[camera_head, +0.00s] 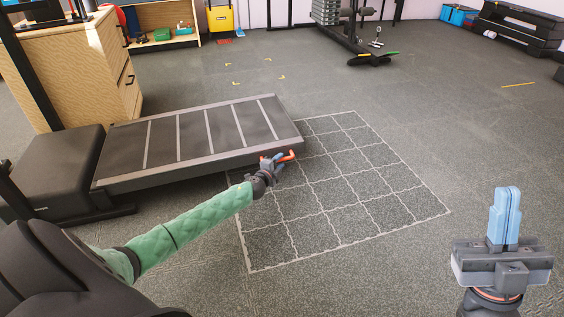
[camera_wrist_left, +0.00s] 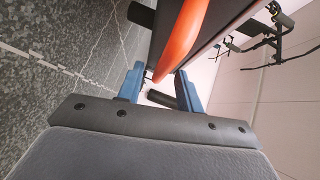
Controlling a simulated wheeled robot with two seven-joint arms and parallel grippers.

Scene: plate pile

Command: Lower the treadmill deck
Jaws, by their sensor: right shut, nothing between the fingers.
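The treadmill deck (camera_head: 190,136) is a dark, striped board in the head view. It runs right from the motor housing (camera_head: 55,165), and its right end appears raised off the floor. An orange handle (camera_head: 287,157) sticks out at its right end. My left gripper (camera_head: 272,161) is at this handle. In the left wrist view, the blue fingers (camera_wrist_left: 160,88) stand apart on either side of the orange handle (camera_wrist_left: 184,38), with gaps visible, so contact is not clear. My right gripper (camera_head: 506,215) is shut and empty at the lower right, well away from the deck.
A white grid (camera_head: 345,192) marks the floor right of and partly beside the deck. A wooden cabinet (camera_head: 75,75) stands behind the housing. A weight machine (camera_head: 355,35) and a black bench (camera_head: 520,35) are at the back. The floor between my grippers is clear.

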